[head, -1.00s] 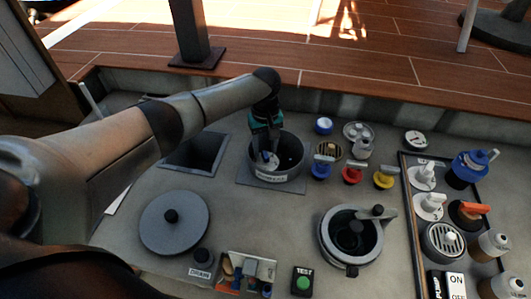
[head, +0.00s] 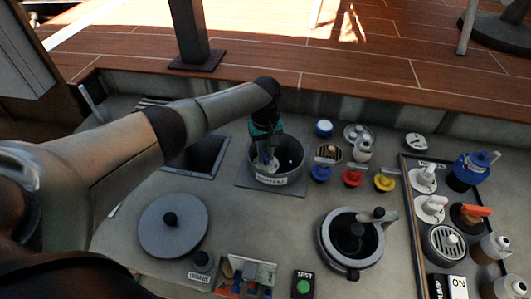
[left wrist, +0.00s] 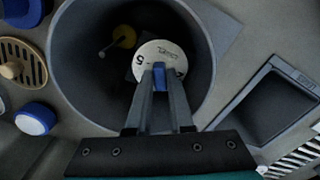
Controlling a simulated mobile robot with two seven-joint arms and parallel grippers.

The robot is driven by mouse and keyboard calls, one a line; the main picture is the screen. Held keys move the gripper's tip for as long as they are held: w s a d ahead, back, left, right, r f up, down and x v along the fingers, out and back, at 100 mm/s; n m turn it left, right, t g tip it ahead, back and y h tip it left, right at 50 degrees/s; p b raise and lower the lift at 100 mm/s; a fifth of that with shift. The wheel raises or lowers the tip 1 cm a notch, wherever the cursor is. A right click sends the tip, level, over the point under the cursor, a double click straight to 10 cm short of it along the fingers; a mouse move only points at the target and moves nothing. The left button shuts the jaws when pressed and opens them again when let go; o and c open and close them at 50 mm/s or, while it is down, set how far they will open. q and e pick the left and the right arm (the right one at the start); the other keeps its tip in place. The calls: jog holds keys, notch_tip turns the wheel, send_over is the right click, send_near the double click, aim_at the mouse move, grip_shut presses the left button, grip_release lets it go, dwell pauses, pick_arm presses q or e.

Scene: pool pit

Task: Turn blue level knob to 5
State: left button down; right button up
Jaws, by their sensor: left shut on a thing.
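The blue level knob (left wrist: 160,74) is a small blue grip on a round white dial (left wrist: 148,60) with dark lettering and a 5 at its left side. The dial sits inside a round grey pot (left wrist: 75,60), also seen in the head view (head: 298,168). My left gripper (head: 266,158) reaches down into the pot. In the left wrist view my left gripper (left wrist: 160,80) is shut on the blue grip, one finger on each side. The fingers hide part of the dial, and I cannot tell which mark it points to. My right gripper is not in view.
A yellow knob (left wrist: 124,36) is also inside the pot. Blue (head: 320,172), red (head: 353,177) and yellow (head: 385,182) valves stand right of it. A square opening (head: 200,157) lies left, a round grey lid (head: 172,225) in front.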

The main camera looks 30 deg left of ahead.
pick_arm(q)
jog(key=shift+m, duration=0.3)
jog(key=shift+r+m+p, duration=0.1)
jog(key=shift+m+p, duration=0.6)
jog(key=shift+m, duration=0.2)
jog(key=shift+m+p, duration=0.3)
jog(key=shift+m, duration=0.6)
jog(key=m, duration=0.3)
jog(key=shift+m, duration=0.3)
jog(key=m, duration=0.4)
jog(key=shift+m+p, duration=0.3)
jog(key=shift+p, duration=0.1)
jog(key=m, duration=1.1)
jog(key=shift+m, duration=0.3)
jog(key=c, duration=0.8)
grip_release()
